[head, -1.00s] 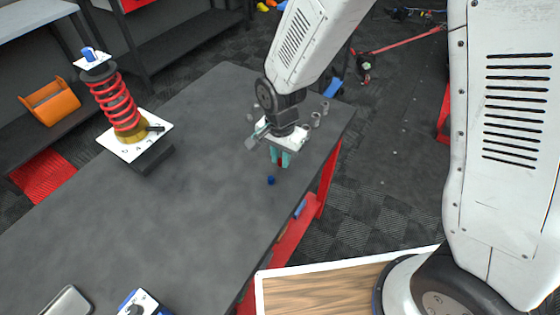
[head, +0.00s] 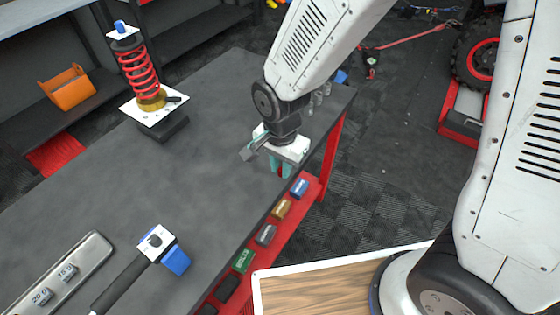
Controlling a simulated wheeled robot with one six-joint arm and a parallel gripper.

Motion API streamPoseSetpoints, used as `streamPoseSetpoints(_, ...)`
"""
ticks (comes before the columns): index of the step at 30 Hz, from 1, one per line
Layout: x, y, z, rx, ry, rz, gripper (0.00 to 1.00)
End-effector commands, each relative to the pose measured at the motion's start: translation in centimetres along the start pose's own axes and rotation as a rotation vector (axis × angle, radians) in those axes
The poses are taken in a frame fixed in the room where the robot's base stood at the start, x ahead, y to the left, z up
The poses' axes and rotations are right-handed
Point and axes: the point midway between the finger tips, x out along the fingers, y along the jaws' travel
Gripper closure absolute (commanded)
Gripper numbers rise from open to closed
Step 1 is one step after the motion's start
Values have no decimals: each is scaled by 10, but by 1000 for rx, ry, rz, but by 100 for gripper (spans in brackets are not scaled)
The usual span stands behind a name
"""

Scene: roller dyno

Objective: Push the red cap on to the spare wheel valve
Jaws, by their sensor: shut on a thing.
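My gripper (head: 281,168) hangs with its teal fingers pointing down, near the right edge of the dark workbench. It is shut on a small red piece, the red cap (head: 282,172), which shows only partly between the fingers. A black tyre with a red rim (head: 484,62) stands at the upper right, cut off by my arm. I cannot tell whether it is the spare wheel, and no valve can be made out.
The workbench (head: 210,140) bears a red spring unit (head: 138,72), a blue-and-white tool (head: 160,250) and a grey tray (head: 62,272). Small grey cylinders (head: 320,98) stand behind my gripper. Coloured blocks (head: 281,209) line a red ledge below. A wooden surface (head: 330,288) lies in front.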

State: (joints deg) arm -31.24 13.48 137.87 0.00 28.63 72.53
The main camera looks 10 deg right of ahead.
Motion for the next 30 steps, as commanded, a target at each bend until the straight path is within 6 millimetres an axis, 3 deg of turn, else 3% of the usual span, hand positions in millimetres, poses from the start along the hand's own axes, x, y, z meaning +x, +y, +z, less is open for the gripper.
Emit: streamPoseSetpoints(30, -13, 2, -4, 8, 0, -1, 100)
